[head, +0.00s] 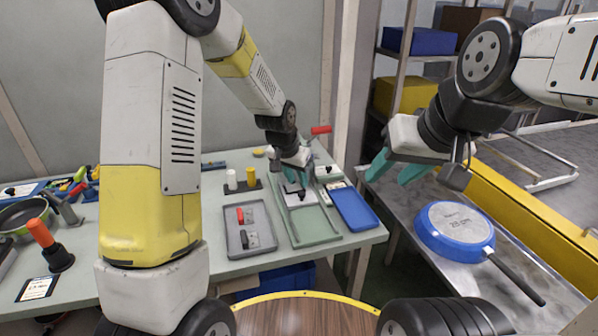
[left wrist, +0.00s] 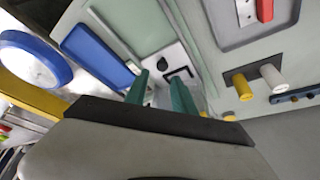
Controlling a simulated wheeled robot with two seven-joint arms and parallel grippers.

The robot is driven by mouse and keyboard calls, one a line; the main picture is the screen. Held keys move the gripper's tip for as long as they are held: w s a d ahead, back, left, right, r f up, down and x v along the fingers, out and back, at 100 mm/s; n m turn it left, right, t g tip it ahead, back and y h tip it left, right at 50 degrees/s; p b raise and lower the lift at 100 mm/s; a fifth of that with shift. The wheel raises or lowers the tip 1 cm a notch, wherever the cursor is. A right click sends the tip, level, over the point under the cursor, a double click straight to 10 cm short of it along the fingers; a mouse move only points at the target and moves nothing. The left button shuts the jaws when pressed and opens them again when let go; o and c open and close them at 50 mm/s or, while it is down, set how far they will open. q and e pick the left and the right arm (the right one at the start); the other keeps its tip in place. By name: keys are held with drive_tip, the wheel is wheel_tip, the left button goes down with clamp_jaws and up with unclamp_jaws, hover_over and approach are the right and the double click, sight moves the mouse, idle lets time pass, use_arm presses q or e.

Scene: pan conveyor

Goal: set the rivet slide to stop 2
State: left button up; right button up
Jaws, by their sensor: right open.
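The pale green fixture (head: 315,238) stands on the bench, with a white block (head: 296,198) carrying dark parts at its back. I take this block to be the rivet slide; stop marks are too small to read. My left gripper (head: 298,184) is above the block, pointing down. In the left wrist view its teal fingers (left wrist: 158,80) are apart, with a small black knob (left wrist: 161,64) and a black bracket (left wrist: 181,72) just beyond the tips. Whether they touch the block cannot be told. My right gripper (head: 387,178) is open and empty, above the metal table.
A grey tray (head: 233,250) with red-and-grey parts lies left of the fixture, a blue tray (head: 352,209) right of it. White and yellow pegs (head: 251,177) stand behind. A blue pan (head: 455,230) lies on the metal table.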

sight(302, 204)
use_arm(q)
drive_tip(key=shift+s+d+m, duration=0.15)
drive_tip(key=shift+d+m, duration=0.05)
drive_tip(key=shift+m, duration=0.3)
drive_tip(key=c, duration=0.4)
drive_tip(key=shift+s+d+r+m, duration=0.2)
drive_tip(key=shift+s+m, duration=0.1)
drive_tip(key=shift+m, duration=0.7)
clamp_jaws()
drive_tip(key=s+d+r+m+y, duration=0.1)
drive_tip(key=s+m, duration=0.2)
drive_tip(key=m, duration=1)
drive_tip(key=s+d+r+m+y, duration=0.1)
drive_tip(key=s+m+y, duration=0.1)
drive_tip(key=m, duration=1.1)
drive_tip(key=shift+g, duration=0.3)
drive_tip(key=x, duration=0.8)
drive_tip(key=shift+w+d+f, duration=0.1)
drive_tip(key=shift+d, duration=0.15)
drive_tip(key=w, duration=0.2)
drive_tip(key=w+f, duration=0.1)
drive_tip(key=shift+w+a, duration=0.15)
drive_tip(key=shift+a, duration=0.1)
drive_tip(key=shift+w+f, duration=0.1)
drive_tip(key=shift+w, duration=0.35)
